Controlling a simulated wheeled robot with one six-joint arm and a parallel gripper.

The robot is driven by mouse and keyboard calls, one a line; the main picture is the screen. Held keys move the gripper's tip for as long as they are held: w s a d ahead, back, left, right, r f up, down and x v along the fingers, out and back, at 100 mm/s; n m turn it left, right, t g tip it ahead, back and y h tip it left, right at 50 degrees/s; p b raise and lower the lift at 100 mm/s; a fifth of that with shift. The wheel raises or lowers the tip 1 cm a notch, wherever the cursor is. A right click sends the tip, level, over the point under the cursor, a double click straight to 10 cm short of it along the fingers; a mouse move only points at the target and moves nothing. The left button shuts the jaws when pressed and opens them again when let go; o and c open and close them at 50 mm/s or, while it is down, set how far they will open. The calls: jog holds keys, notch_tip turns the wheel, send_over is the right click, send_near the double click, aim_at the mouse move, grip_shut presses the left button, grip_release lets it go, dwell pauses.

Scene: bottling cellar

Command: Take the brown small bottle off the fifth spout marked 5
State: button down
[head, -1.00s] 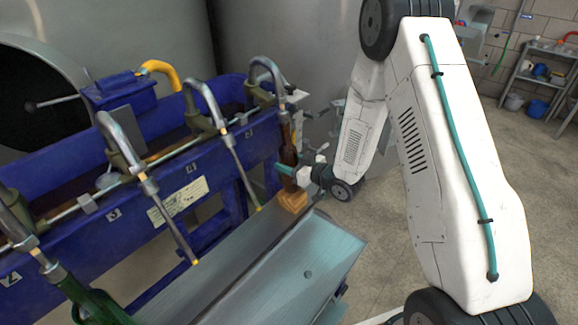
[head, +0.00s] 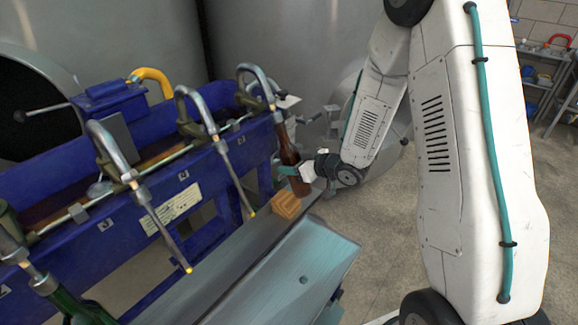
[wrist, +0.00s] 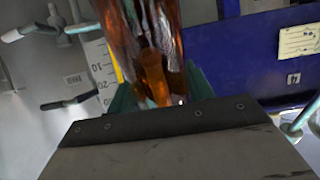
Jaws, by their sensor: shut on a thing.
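The brown small bottle (head: 286,143) hangs tilted below the farthest spout (head: 256,78), its neck up at the spout's fitting. The spout's lower tube does not show outside the bottle. My gripper (head: 293,171) is shut around the bottle's lower part. Its base is clear of the wooden block (head: 287,207), to the right of and behind it. In the wrist view the brown glass (wrist: 150,45) fills the space between my teal jaws (wrist: 155,92). Whether the tube is still inside the neck is hard to tell.
Other spouts (head: 232,178) hang along the blue filler frame (head: 165,185), with a green bottle (head: 68,305) at lower left. A metal shelf (head: 290,260) runs below. Steel tanks (head: 290,45) stand behind. Open floor (head: 415,225) lies right.

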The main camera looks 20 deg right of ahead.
jog(key=shift+s+d+r, duration=0.15)
jog(key=shift+r, duration=0.15)
jog(key=shift+s+d+f, duration=0.8)
jog(key=shift+s+f, duration=0.4)
jog(key=shift+f, duration=1.9)
jog(key=shift+s+d+f, duration=0.75)
jog(key=shift+s+f, duration=0.45)
jog(key=shift+f, duration=1.95)
jog(key=shift+s+d+f, duration=0.8)
jog(key=shift+s+f, duration=0.4)
jog(key=shift+f, duration=1.9)
jog(key=f+v, duration=0.1)
jog(key=v, duration=0.6)
jog(key=shift+s+d, duration=0.15)
jog(key=shift+s, duration=0.1)
jog(key=shift+r, duration=0.1)
